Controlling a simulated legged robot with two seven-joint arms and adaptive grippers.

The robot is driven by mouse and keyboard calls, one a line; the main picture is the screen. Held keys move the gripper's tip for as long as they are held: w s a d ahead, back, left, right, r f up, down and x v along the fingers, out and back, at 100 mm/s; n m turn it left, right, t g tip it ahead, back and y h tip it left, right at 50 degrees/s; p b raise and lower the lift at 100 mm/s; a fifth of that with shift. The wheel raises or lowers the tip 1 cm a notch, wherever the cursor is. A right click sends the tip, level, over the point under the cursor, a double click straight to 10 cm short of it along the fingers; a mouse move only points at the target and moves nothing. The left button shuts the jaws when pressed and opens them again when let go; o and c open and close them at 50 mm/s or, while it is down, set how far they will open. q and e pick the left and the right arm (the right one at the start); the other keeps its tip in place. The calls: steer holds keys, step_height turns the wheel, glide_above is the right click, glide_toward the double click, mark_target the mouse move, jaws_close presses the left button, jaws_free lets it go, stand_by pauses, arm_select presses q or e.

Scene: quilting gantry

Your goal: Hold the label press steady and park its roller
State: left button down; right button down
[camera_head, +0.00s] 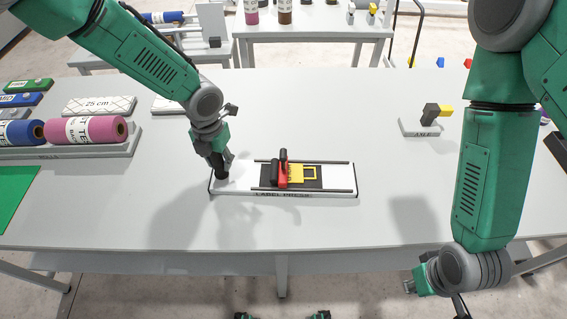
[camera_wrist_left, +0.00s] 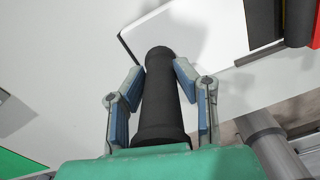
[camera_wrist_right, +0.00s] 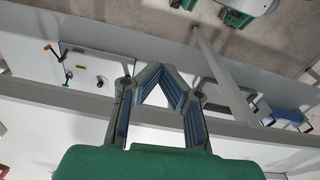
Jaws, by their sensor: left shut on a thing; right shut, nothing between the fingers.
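The label press (camera_head: 318,191) is a white base with dark rails along its long sides, lying flat on the table. Its carriage has a black roller and a red handle (camera_head: 283,172), with a yellow frame (camera_head: 303,174) on a dark plate to the right. A black upright post (camera_head: 221,171) stands at the press's left end. My left gripper (camera_head: 219,158) is shut on this black post, which shows between its fingers in the left wrist view (camera_wrist_left: 160,95). My right gripper (camera_head: 410,285) is shut and empty, low in front of the table's front edge, apart from the press.
Blue and pink rolls (camera_head: 88,130) lie in a grey tray at the table's left, near a green mat (camera_head: 15,190). The table between press and stand is clear.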

steer(key=c, duration=1.1)
jaws_free()
steer(key=shift+a, duration=0.25)
steer(key=w+a+r+n+g, duration=0.1)
steer(key=w+a+n, duration=0.1)
steer(key=a, duration=0.2)
steer(key=w+a+r+n+g+y, duration=0.1)
steer(key=w+a+n, duration=0.1)
steer(key=a, duration=0.3)
steer(key=w+a+r+n+g+y, duration=0.1)
steer(key=w+a+n, duration=0.1)
steer(key=w+a, duration=0.2)
steer(key=shift+a+r+g, duration=0.3)
steer(key=shift+r+g, duration=0.05)
steer(key=shift+g, duration=0.05)
steer(key=n+t+y, duration=0.3)
steer(key=n, duration=0.8)
glide_toward(284, 153)
steer(key=x, duration=1)
steer(key=shift+a+f, duration=0.1)
steer(key=shift+f, duration=0.15)
